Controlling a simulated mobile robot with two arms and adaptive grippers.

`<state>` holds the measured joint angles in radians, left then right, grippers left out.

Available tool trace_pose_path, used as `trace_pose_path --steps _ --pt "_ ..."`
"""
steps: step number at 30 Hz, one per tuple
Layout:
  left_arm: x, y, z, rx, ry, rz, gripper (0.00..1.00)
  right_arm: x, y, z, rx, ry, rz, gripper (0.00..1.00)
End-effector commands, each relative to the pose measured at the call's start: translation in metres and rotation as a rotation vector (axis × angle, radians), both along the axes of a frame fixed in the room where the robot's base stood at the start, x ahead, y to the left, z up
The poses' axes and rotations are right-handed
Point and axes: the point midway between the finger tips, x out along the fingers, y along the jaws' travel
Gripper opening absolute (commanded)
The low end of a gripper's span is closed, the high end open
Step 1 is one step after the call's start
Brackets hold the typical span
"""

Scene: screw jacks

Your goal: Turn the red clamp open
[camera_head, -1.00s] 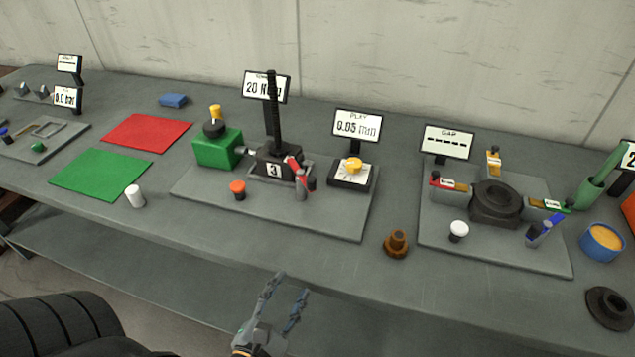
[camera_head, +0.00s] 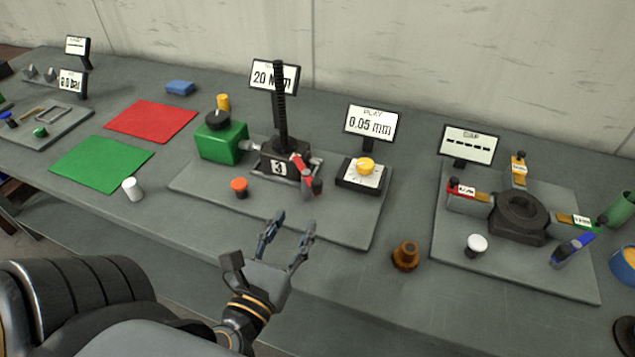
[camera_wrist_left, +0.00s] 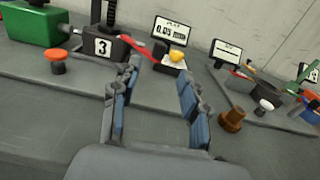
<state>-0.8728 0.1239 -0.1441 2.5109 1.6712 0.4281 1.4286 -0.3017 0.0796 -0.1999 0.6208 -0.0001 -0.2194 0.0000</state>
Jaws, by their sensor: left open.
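The red clamp (camera_head: 301,165) is a red lever with a grey end, on the right side of the black screw jack block marked 3 (camera_head: 279,169), in the middle of the bench. It also shows in the left wrist view (camera_wrist_left: 134,48), beyond the fingers and partly hidden by them. My left gripper (camera_head: 290,226) is open and empty, in front of the jack's grey base plate and short of the clamp. In the left wrist view its two fingers (camera_wrist_left: 152,88) are spread apart. My right gripper is not in view.
An orange-red button (camera_head: 239,184) and a green motor box (camera_head: 221,143) stand left of the clamp. A yellow-knobbed dial (camera_head: 366,166) with a 0.05 mm display (camera_head: 370,123) stands right. A brown flanged piece (camera_head: 405,255) lies on the bench. The plate's front strip is clear.

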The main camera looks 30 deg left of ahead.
Motion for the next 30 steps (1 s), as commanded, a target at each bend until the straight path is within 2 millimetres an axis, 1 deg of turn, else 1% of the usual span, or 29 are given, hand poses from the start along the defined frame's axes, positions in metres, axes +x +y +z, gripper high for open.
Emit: trace_pose_path --steps 2,3,12,18,21,24,30 --pt "0.008 0.001 0.0 0.002 -0.003 -0.005 0.44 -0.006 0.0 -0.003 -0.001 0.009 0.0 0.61" --pt "0.014 0.002 0.004 0.003 -0.003 -0.005 0.44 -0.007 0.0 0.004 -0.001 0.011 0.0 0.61" --pt "0.063 0.014 0.005 0.005 -0.001 -0.004 0.44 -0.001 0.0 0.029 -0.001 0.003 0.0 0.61" --pt "0.093 0.022 0.003 0.005 0.001 -0.004 0.44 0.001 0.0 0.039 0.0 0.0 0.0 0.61" --pt "0.104 0.024 0.002 0.005 0.002 -0.004 0.44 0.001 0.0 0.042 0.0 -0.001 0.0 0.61" --pt "0.11 0.026 0.001 0.003 0.002 -0.004 0.44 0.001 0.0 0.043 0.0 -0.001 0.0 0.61" --pt "0.114 0.027 -0.001 0.002 0.004 -0.004 0.44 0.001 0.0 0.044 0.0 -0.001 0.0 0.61"
